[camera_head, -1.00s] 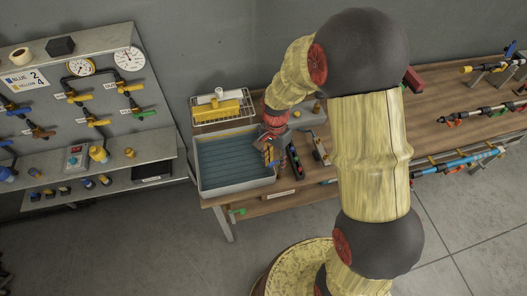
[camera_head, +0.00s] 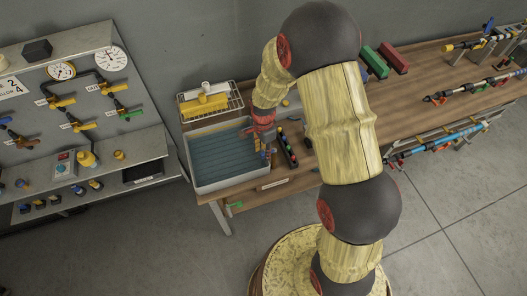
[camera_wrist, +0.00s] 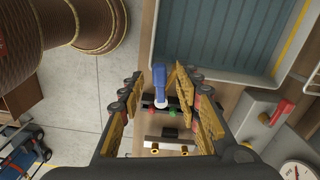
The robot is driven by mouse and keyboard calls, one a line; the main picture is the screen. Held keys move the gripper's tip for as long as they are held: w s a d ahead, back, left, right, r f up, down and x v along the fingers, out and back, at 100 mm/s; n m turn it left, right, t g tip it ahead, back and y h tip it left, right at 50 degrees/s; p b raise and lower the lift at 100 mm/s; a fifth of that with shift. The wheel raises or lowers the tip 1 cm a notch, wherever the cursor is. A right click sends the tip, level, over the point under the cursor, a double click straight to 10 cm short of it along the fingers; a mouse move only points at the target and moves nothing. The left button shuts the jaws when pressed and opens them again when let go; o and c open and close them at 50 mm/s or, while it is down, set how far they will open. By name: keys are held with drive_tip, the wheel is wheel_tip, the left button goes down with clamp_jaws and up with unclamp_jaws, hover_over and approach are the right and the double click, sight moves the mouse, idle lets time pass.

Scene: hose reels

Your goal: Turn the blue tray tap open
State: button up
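The tray (camera_head: 194,178) is a light grey tub with a blue-grey ribbed floor at the left end of the wooden bench; part of it shows in the wrist view (camera_wrist: 153,32). A blue lever (camera_wrist: 160,82), apparently the blue tap, stands beside the tray in the wrist view. My gripper (camera_wrist: 159,76) is open, its yellow-and-black fingers on either side of the blue lever. I cannot tell whether they touch it. In the head view my gripper (camera_head: 264,143) is small at the tray's right edge, and the tap there is too small to make out clearly.
A black rack (camera_head: 287,147) with coloured pieces lies right of the tray. A wire basket (camera_head: 229,91) holds a yellow item behind it. A red lever (camera_wrist: 282,112) on a grey body is near the tray. Green (camera_head: 375,62) and red boxes stand farther back. Floor in front is clear.

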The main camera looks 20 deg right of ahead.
drive_tip(key=shift+f, duration=0.7)
drive_tip(key=c, duration=0.3)
clamp_jaws()
